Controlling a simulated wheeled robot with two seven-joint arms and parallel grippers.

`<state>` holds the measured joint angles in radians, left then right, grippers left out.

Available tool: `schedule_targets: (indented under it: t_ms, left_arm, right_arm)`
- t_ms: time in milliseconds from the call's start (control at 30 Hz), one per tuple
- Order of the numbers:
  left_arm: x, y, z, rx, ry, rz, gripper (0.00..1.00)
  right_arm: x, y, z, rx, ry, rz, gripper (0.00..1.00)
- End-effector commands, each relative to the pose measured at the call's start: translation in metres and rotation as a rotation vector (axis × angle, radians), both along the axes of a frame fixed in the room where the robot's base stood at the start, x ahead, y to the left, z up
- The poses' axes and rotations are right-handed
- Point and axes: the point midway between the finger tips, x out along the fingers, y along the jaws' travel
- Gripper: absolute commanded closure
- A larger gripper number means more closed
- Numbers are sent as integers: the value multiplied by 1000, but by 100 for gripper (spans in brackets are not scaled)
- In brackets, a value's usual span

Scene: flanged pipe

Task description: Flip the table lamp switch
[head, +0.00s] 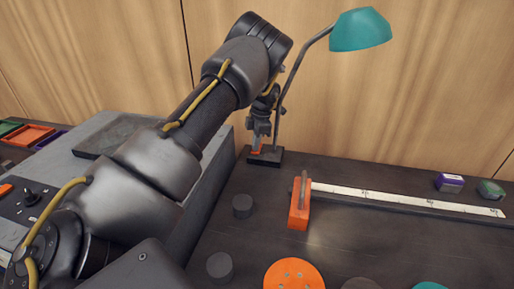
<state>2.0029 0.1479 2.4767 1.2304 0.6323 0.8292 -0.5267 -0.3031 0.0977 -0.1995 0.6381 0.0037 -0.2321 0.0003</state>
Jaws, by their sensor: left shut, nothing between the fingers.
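The table lamp has a teal shade (362,29), a thin bent grey stem (303,72) and a dark square base (268,161) at the back of the table. A small orange part on the base, seemingly the switch (270,149), shows right by my fingertips. My left gripper (260,141) points down over the base, beside the stem, with its fingers shut and empty. It partly hides the base, and I cannot tell whether it touches the switch or which way the switch is set. My right gripper is out of view.
An orange block (299,209) with a long white measuring strip (400,198) lies right of the lamp. Dark cylinders (243,206) and an orange disc (294,275) stand nearer. Small purple (449,183) and green boxes (491,190) sit at the right. A wooden wall stands behind.

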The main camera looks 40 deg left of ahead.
Motion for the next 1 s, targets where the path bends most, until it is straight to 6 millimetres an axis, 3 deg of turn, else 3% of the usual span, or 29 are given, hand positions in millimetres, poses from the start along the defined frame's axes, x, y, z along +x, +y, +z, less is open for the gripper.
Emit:
schedule_targets:
  t_ms: [733,1000]
  left_arm:
    - [0,0,64,0,0,-1,100]
    - [0,0,69,0,0,0,100]
  right_arm:
    - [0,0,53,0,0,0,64]
    - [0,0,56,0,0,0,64]
